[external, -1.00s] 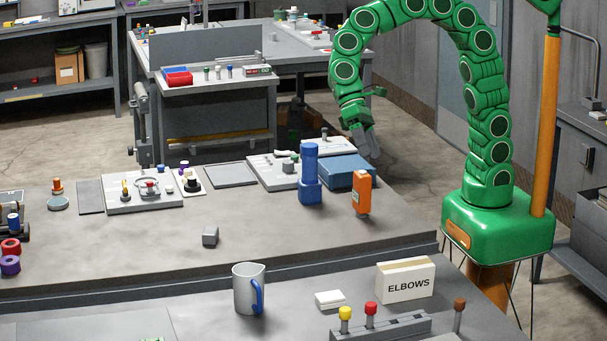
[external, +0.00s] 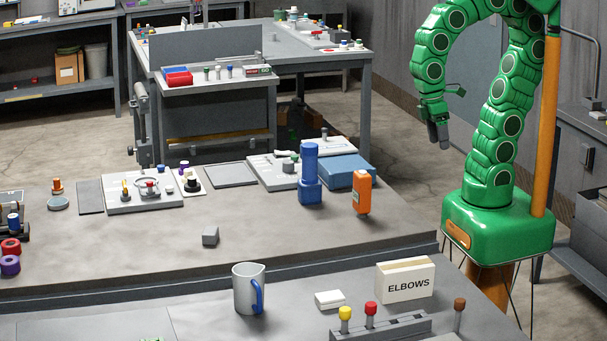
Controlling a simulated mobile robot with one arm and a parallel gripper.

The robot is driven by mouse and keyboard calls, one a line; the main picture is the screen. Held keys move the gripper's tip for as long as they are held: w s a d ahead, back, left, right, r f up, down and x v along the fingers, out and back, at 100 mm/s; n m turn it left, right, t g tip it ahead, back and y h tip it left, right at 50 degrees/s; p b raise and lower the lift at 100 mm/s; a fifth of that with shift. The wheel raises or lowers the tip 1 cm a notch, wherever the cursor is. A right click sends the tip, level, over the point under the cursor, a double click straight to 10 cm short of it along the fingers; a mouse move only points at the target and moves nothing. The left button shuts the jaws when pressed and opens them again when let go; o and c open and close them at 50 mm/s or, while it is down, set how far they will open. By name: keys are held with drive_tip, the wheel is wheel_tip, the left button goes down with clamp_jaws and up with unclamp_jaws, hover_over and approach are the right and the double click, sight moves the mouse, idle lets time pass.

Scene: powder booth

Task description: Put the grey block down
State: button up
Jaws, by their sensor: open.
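A small grey block (external: 210,236) rests on the grey bench top (external: 130,245), left of the middle and near the bench's front edge. Nothing touches it. My gripper (external: 441,146) hangs in the air to the right of the bench, fingers pointing down, well away from the block. It is open, and nothing shows between its fingers.
An orange device (external: 362,193), a blue bottle-like tool (external: 310,175) and a blue box (external: 347,172) stand at the bench's right end. A mug (external: 249,289) and the ELBOWS box (external: 405,280) stand on the nearer bench. The bench around the block is clear.

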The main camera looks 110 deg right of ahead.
drive_tip(key=shift+n+h, duration=0.4)
drive_tip(key=shift+h, duration=0.2)
drive_tip(key=s+d, duration=0.3)
drive_tip(key=shift+s+f, duration=0.3)
drive_tip(key=shift+s, duration=0.1)
idle(0.4)
